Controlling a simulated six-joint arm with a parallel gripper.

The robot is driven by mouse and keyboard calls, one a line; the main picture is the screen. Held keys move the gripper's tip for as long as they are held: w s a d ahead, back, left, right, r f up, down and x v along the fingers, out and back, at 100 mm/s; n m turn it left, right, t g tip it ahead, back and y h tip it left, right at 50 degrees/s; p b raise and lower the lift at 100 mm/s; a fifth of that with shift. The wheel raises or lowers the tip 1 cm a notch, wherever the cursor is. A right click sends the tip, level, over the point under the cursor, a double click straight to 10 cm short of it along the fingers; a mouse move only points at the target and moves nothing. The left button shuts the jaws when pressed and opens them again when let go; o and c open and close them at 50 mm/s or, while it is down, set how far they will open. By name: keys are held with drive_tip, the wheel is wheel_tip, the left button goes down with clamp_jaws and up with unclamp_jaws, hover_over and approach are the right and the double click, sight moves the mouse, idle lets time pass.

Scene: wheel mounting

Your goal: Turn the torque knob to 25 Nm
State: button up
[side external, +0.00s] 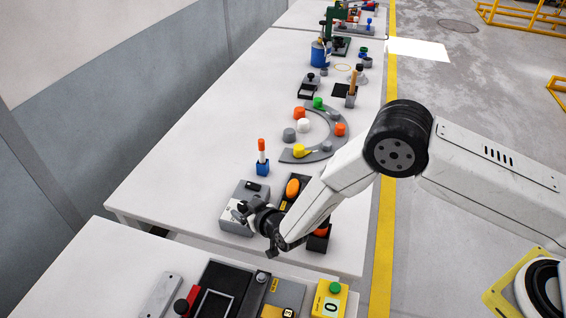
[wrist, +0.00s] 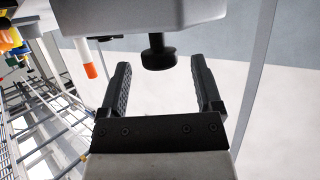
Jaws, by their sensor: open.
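A grey box (side external: 235,222) stands near the front edge of the far table, with my gripper (side external: 257,214) at its right side. In the wrist view a black knob (wrist: 158,54) sticks out of the grey box (wrist: 140,15). My gripper (wrist: 160,64) is open, with one ribbed black finger to each side of the knob. There are visible gaps between the fingers and the knob. The knob is not clearly visible in the side view, where my gripper covers part of the box. I cannot read any torque value.
A dark box with an orange button (side external: 292,188) stands just right of the grey box, close to my arm. A blue holder with an orange-topped stick (side external: 262,160) stands behind. A nearer table carries a yellow box (side external: 330,298). The left of the far table is clear.

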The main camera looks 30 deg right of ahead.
clamp_jaws()
drive_tip(key=shift+d+n+g+y, duration=0.15)
drive_tip(key=shift+n+g+y, duration=0.15)
drive_tip(key=shift+n+y, duration=0.45)
unclamp_jaws()
drive_tip(key=shift+s, duration=0.1)
idle(0.4)
drive_tip(key=v, duration=0.7)
drive_tip(key=shift+s+d+r, duration=0.15)
drive_tip(key=shift+s, duration=0.05)
